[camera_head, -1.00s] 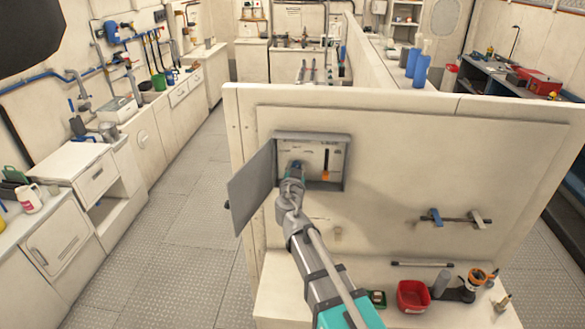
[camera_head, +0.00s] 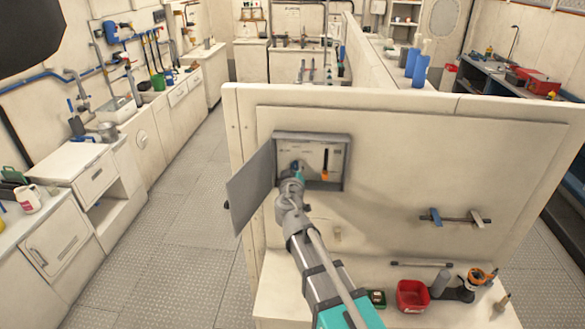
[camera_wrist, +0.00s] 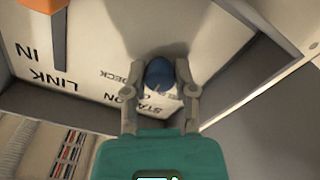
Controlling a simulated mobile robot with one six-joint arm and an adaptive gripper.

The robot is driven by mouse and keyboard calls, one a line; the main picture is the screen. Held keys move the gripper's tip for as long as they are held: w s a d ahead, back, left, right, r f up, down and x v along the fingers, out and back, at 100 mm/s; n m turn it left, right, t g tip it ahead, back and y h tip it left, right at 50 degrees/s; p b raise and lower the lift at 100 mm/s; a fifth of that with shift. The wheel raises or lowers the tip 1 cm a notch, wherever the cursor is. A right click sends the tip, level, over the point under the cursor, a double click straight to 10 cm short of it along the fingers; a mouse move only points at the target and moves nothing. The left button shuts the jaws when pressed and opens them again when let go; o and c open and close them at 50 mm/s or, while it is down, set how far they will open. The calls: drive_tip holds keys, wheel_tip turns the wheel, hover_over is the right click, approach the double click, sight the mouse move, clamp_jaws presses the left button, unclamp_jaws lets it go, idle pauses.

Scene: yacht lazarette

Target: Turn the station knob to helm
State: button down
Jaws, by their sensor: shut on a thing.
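The station knob is a blue knob (camera_wrist: 160,74) on a pale panel inside an open grey wall box (camera_head: 311,137). In the wrist view my gripper (camera_wrist: 160,80) has its two grey fingers on either side of the knob, shut on it. Upside-down lettering around it reads "STATION" and "DECK"; the word "helm" is not readable. In the head view my gripper (camera_head: 294,174) reaches into the left part of the box and mostly hides the knob.
The box door (camera_head: 250,188) hangs open to the left, close to my arm. A dark lever with an orange end (camera_head: 325,175) is right of the knob; "LINK" and "IN" are printed near it. A red bin (camera_head: 412,296) stands on the ledge below.

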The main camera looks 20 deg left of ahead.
drive_tip(key=n, duration=0.4)
drive_tip(key=shift+n, duration=0.3)
drive_tip(key=n, duration=0.4)
idle(0.4)
drive_tip(key=shift+c, duration=2.1)
unclamp_jaws()
drive_tip(key=v, duration=1.2)
